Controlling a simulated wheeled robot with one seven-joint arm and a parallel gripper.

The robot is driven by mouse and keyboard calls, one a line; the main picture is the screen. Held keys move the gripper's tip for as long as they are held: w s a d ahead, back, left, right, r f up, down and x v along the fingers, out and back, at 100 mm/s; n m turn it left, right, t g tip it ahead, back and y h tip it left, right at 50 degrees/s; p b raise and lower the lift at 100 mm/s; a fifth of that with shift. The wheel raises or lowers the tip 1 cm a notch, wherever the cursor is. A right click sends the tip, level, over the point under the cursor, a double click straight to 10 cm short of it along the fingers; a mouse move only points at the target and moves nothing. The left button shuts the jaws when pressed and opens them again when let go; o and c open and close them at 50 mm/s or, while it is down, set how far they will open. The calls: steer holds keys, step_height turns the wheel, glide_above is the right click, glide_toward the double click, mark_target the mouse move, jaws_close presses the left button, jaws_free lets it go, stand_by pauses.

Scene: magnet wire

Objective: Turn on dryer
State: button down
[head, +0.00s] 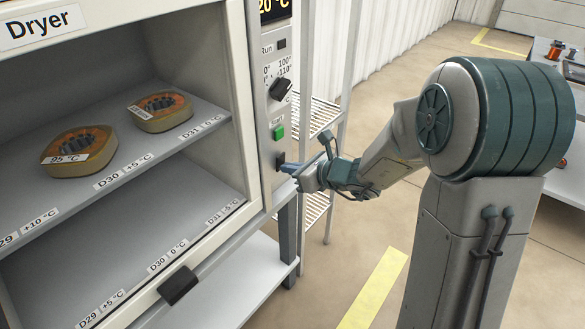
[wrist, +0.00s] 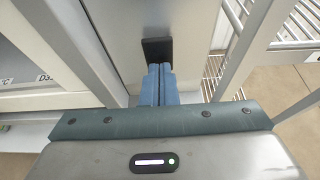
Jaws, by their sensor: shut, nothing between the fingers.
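The dryer (head: 243,110) stands at the left with its label at the top and its chamber in view. Its control panel (head: 272,150) is a narrow strip on the right side, with a display reading about 20 °C, a black knob (head: 280,89), a green button (head: 278,132) and a dark switch (head: 280,158) low down. The dark switch also shows in the wrist view (wrist: 157,49). My gripper (head: 286,168) is shut and empty, its blue fingertips (wrist: 160,72) at the lower edge of the dark switch. I cannot tell whether they touch it.
Two round wound parts (head: 80,151) (head: 160,110) sit on the dryer's upper shelf, one labelled 95 °C. A black handle (head: 178,285) is at the chamber's lower edge. A wire rack (head: 317,180) stands right behind the panel. The floor with a yellow stripe (head: 375,290) is clear.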

steer(key=shift+r, duration=0.65)
steer(key=p+v, duration=0.3)
steer(key=v, duration=1)
steer(key=shift+s+d+p, duration=0.25)
steer(key=shift+d+p, duration=0.05)
steer(key=shift+d, duration=0.15)
steer(key=shift+f, duration=0.15)
